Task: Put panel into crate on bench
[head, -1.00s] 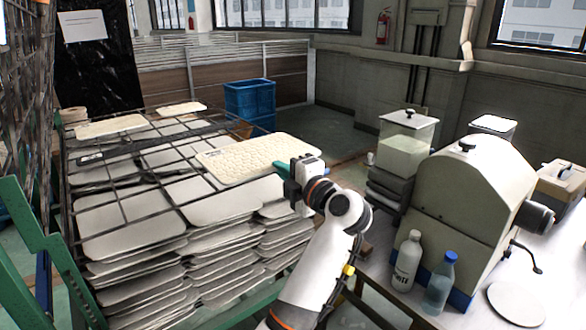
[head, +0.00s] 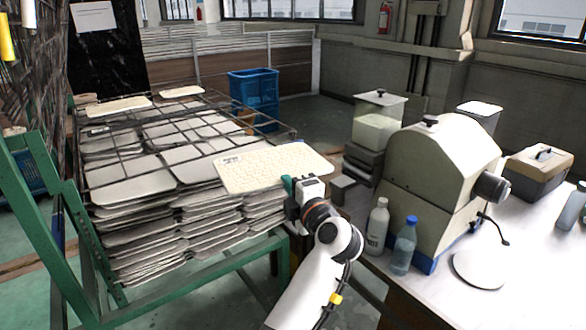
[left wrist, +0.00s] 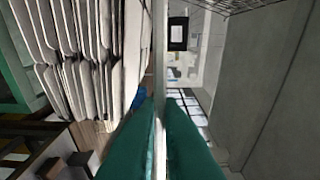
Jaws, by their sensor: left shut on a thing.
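My left gripper (head: 291,186) is shut on the near edge of a cream, textured panel (head: 272,166). It holds the panel roughly flat, close to the right end of the stacked panels in the head view. In the left wrist view the green fingers (left wrist: 160,110) pinch the panel (left wrist: 160,45), which shows edge-on as a thin pale strip. A blue crate (head: 254,86) stands behind the rack, atop another blue crate; its inside is mostly hidden. I cannot make out a crate on the white-topped bench (head: 535,235). My right gripper is not in view.
Tall stacks of panels (head: 140,230) lie under dark bars on a green frame (head: 195,284). Bare floor shows behind.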

